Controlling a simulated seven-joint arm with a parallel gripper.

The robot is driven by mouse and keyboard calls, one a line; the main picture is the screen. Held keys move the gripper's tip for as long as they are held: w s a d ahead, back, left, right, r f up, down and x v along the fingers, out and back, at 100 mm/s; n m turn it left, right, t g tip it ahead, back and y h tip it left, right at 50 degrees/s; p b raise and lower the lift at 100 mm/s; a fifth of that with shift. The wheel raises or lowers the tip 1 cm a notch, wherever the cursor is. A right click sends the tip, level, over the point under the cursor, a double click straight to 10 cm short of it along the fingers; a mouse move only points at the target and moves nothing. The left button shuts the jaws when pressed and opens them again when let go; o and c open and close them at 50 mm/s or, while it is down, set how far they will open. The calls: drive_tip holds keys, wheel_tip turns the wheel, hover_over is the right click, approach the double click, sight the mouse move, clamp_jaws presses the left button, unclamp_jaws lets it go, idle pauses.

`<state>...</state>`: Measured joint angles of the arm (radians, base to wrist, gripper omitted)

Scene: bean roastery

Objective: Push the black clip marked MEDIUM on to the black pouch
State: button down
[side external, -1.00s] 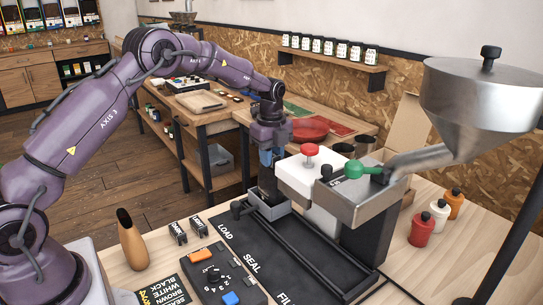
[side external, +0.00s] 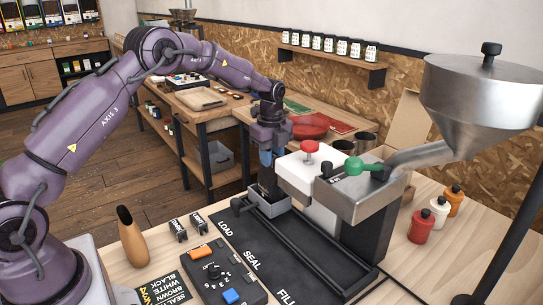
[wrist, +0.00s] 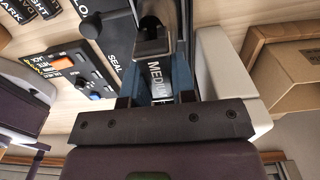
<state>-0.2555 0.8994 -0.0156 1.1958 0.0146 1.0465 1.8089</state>
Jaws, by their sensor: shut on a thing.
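My gripper (side external: 267,158) points down over the left end of the black rail, above a small grey open-topped carrier (side external: 270,209). In the wrist view its two blue fingers (wrist: 158,85) are shut on the black clip marked MEDIUM (wrist: 156,80), with its white lettering facing the camera. A dark upright shape, apparently the black pouch (side external: 267,184), stands in the carrier directly below the fingers. Clip and pouch run together in the side view, so I cannot tell whether they touch or how far the clip sits on.
The white sealer head with a red knob (side external: 310,147) stands close right of my gripper. The steel hopper (side external: 475,100) is further right. Two more black clips (side external: 188,229) and a control box (side external: 217,282) lie at the front left. Three bottles (side external: 438,215) stand at right.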

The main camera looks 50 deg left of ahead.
drive_tip(key=shift+f, duration=0.45)
idle(0.4)
drive_tip(key=shift+c, duration=1.9)
unclamp_jaws()
drive_tip(key=shift+r, duration=0.1)
drive_tip(key=shift+r, duration=3.4)
